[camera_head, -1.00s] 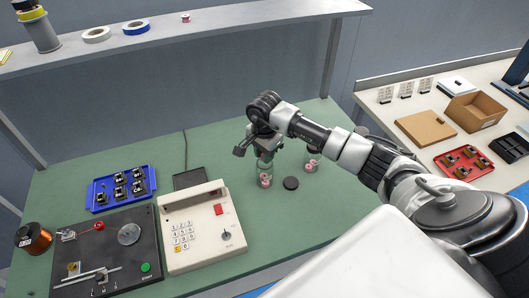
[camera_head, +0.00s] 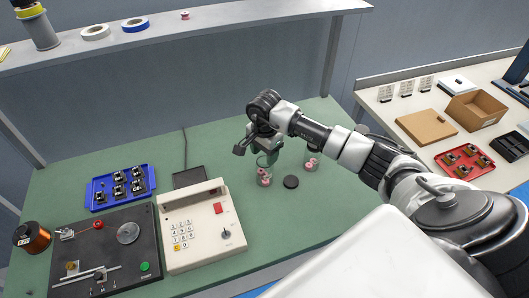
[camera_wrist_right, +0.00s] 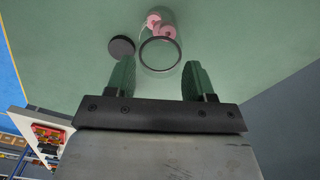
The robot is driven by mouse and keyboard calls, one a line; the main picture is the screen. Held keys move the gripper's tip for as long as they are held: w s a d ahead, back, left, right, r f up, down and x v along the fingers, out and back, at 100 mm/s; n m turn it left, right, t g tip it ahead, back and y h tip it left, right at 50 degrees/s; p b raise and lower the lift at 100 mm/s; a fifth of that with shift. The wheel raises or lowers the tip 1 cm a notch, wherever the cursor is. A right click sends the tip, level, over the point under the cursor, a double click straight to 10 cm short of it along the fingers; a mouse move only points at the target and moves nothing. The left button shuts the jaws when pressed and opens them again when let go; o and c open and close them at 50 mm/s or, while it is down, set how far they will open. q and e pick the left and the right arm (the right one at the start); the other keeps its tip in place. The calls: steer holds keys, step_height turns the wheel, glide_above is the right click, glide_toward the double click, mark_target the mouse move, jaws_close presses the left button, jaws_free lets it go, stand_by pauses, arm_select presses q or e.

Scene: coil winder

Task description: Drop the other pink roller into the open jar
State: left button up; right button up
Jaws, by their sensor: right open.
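The open jar (camera_head: 265,174) is clear glass and stands upright on the green bench, with pink rollers (camera_head: 265,181) inside it. In the right wrist view its round dark rim (camera_wrist_right: 160,53) has no lid, and two pink pieces (camera_wrist_right: 154,22) show through the glass. A black round lid (camera_head: 291,182) lies flat on the bench beside the jar. My left gripper is out of view.
A cream keypad machine (camera_head: 200,228), a blue tray (camera_head: 122,188) of dark parts and a black winder plate (camera_head: 105,250) fill the left.

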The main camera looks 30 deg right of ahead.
step_height(320, 180, up, 11)
steer(key=b, duration=0.2)
steer(key=shift+f, duration=0.2)
stand_by(0.9)
